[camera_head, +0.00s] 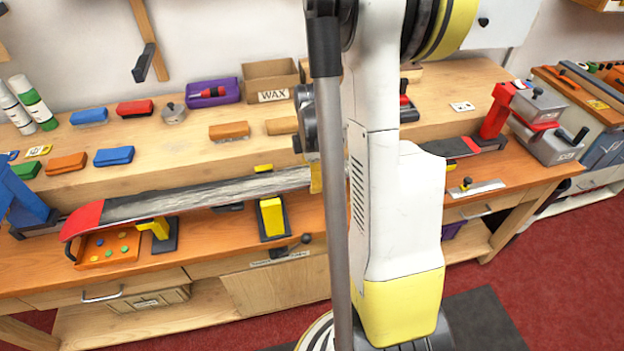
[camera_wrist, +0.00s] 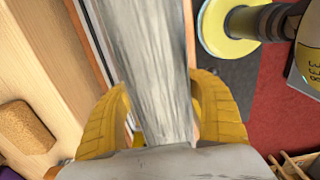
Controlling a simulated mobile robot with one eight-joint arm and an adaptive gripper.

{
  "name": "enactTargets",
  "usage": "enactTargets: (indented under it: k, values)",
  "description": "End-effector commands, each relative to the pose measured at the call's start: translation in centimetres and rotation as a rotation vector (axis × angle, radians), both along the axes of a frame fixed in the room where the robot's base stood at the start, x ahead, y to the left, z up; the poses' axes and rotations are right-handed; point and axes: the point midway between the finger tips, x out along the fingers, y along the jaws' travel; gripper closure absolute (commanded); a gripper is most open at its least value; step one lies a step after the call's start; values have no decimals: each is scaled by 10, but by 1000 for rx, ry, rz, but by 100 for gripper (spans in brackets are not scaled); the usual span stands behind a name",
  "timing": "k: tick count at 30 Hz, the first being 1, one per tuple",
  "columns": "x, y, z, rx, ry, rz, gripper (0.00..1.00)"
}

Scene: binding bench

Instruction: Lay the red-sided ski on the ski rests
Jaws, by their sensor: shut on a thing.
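The red-sided ski (camera_head: 200,198) lies lengthwise over the bench, grey face up, its red tip at the left. My arm hides its middle; its dark and red tail end (camera_head: 455,147) shows to the right. My gripper (camera_wrist: 160,88) is shut on the ski, with yellow fingers along both edges; the ski also fills the middle of the wrist view (camera_wrist: 150,45). Two yellow ski rests on dark bases show below the ski, one at the left (camera_head: 158,229) and one nearer the middle (camera_head: 271,215). I cannot tell whether the ski touches them.
A blue clamp (camera_head: 25,200) stands at the left and a red clamp (camera_head: 497,110) at the right. An orange tray (camera_head: 105,250) with coloured discs sits below the ski tip. Coloured blocks and a WAX box (camera_head: 272,80) occupy the raised shelf behind. Red floor is in front.

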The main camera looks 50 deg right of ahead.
Motion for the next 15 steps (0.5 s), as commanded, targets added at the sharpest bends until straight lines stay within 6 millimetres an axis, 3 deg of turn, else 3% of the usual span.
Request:
enactTargets:
  k: [3,4,7,15]
  values:
    - [0,0,1,0,0,0,90]
    - [0,0,1,0,0,0,43]
    - [0,0,1,0,0,0,15]
    - [0,0,0,-1,1,0,15]
